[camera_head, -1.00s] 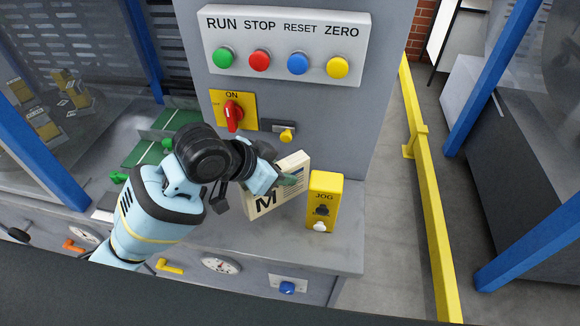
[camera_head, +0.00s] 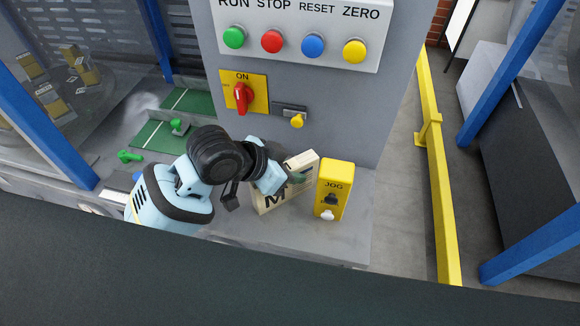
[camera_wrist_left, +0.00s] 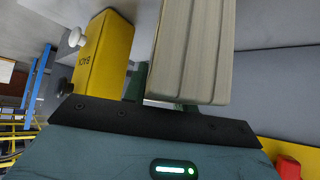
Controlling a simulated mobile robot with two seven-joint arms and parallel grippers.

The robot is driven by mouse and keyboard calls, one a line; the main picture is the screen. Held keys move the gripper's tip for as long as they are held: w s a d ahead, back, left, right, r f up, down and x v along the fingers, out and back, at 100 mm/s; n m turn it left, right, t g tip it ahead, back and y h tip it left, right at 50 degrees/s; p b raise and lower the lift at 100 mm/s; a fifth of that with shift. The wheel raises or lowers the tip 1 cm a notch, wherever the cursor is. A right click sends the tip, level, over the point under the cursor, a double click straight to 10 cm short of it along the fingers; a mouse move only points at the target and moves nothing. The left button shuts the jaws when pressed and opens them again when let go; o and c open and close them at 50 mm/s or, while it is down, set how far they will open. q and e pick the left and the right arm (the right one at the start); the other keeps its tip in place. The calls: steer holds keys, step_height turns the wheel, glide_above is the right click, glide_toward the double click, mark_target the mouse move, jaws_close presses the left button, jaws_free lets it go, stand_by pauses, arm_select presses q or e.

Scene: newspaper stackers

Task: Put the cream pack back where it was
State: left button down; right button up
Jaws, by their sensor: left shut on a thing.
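The cream pack (camera_head: 270,201) has a dark letter M on its face and shows just left of the yellow JOG box in the head view. My left gripper (camera_head: 294,178) is shut on its upper part. In the left wrist view the pack (camera_wrist_left: 190,55) rises from between the fingers, its layered edge facing the camera. The head view does not clearly show whether the pack's bottom touches the grey ledge (camera_head: 333,242). My right gripper is not in view.
The yellow JOG box (camera_head: 336,176) stands close to the pack's right. Behind are a red ON switch (camera_head: 241,97), a yellow knob (camera_head: 297,121) and a button panel (camera_head: 370,27). Green mats (camera_head: 160,135) lie to the left. A yellow rail (camera_head: 434,170) runs at right.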

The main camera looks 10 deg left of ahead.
mark_target(252, 183)
arm_select(q)
steer(key=c, duration=1.1)
jaws_free()
steer(key=shift+w, duration=0.1)
steer(key=shift+r, duration=0.1)
steer(key=shift+a+r, duration=0.15)
steer(key=shift+r, duration=0.05)
steer(key=shift+o, duration=0.2)
steer(key=v, duration=1.1)
steer(key=shift+s+a+r, duration=0.15)
steer(key=shift+s+r, duration=0.1)
